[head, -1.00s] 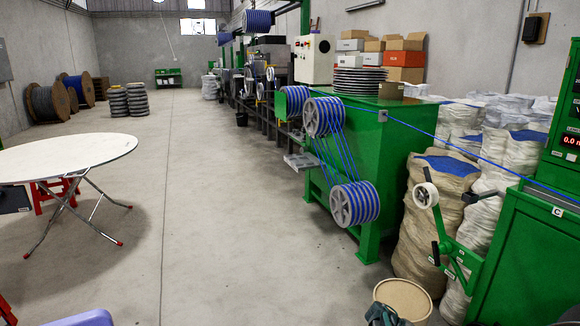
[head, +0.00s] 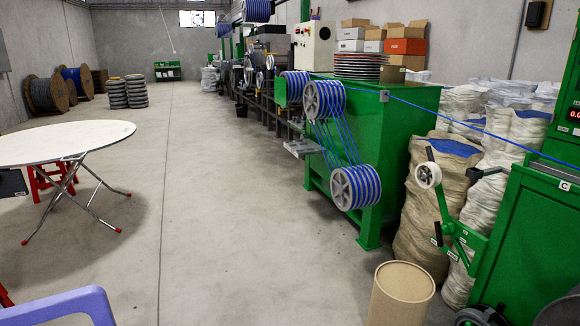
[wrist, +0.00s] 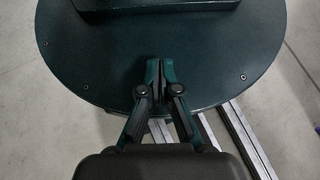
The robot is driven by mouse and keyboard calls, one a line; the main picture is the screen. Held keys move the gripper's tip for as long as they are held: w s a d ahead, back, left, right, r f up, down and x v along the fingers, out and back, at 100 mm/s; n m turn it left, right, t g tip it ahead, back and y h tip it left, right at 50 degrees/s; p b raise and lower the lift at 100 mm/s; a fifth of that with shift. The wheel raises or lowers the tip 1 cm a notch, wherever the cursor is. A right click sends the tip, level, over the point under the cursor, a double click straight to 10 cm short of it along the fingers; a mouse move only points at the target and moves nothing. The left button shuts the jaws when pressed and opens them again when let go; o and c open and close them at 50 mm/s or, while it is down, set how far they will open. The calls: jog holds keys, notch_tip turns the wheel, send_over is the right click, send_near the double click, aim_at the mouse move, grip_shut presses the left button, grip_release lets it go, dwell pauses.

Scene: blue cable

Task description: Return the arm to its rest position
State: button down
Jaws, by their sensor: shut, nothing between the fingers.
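My gripper (wrist: 154,72) shows in the wrist view with its dark green and black fingers brought together. Nothing is between the fingers. It is over a dark teal round plate with small screws, which looks like part of my own body. I cannot tell whether the fingertips touch it. In the head view my gripper cannot be made out; only dark parts show at the bottom right edge, and they may be mine.
A green machine (head: 405,125) with blue cable wheels (head: 355,187) stands right of centre. A tan bin (head: 402,292) is in front. A round white table (head: 60,143) and a purple chair (head: 60,308) are left. Between them the grey floor (head: 220,220) is clear.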

jog(key=s+f+b, duration=0.1)
jog(key=s, duration=0.4)
jog(key=w+r+t+p, duration=0.2)
jog(key=w+r+p, duration=0.2)
jog(key=r+p, duration=0.4)
jog(key=w+r+t+p, duration=0.2)
jog(key=r+p, duration=0.6)
jog(key=p, duration=0.8)
jog(key=shift+w+a+t, duration=0.25)
jog(key=shift+w+t, duration=0.15)
jog(key=shift+w, duration=0.5)
